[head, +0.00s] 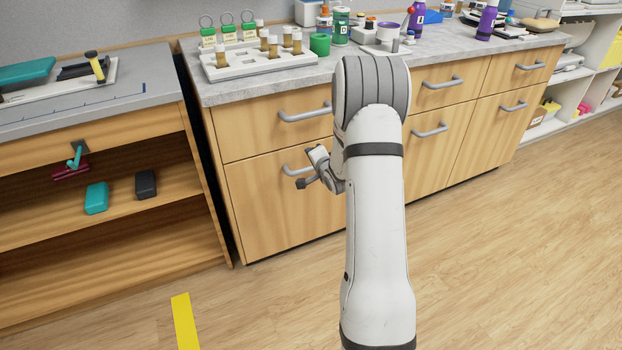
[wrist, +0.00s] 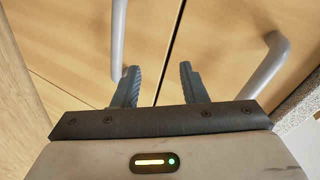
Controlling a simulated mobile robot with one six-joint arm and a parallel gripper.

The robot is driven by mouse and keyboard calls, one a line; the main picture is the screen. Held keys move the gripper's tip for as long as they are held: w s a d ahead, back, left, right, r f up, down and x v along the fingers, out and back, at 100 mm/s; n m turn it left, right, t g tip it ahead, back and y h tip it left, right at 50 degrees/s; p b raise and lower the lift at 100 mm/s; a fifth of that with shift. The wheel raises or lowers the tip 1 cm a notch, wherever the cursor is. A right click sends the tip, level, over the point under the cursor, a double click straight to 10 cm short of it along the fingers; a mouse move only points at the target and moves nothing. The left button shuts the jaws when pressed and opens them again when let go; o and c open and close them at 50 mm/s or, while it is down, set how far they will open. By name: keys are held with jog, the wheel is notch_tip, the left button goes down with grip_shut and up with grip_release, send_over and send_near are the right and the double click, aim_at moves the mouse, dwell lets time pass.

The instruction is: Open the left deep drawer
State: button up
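The left deep drawer (head: 275,210) is the tall wooden lower front at the left of the cabinet, and it looks shut. Its grey bar handle (head: 297,169) is partly hidden behind my gripper (head: 307,170). In the wrist view my gripper (wrist: 160,80) is open, with two dark fingers apart and nothing between them. The deep drawer's handle (wrist: 118,38) ends close to the left fingertip, outside the gap; I cannot tell whether they touch. The seam between the upper and lower drawers runs beyond the gap.
The shallow drawer above has its own handle (head: 304,115), also at the right of the wrist view (wrist: 265,66). The grey countertop (head: 235,92) overhangs, holding a vial rack (head: 255,68) and bottles. An open shelf unit (head: 110,215) stands left. The floor (head: 480,260) is clear.

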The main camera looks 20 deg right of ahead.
aim_at(311, 170)
notch_tip(311, 170, down, 9)
jog(key=d+m+t+y+b, duration=0.1)
jog(key=d+m+t+b, duration=0.1)
jog(key=d+m+b, duration=0.1)
jog(key=x, duration=0.5)
jog(key=b+x, duration=0.1)
jog(key=x, duration=0.2)
jog(key=shift+w+a+f, duration=0.15)
jog(key=shift+w+a, duration=0.2)
grip_shut()
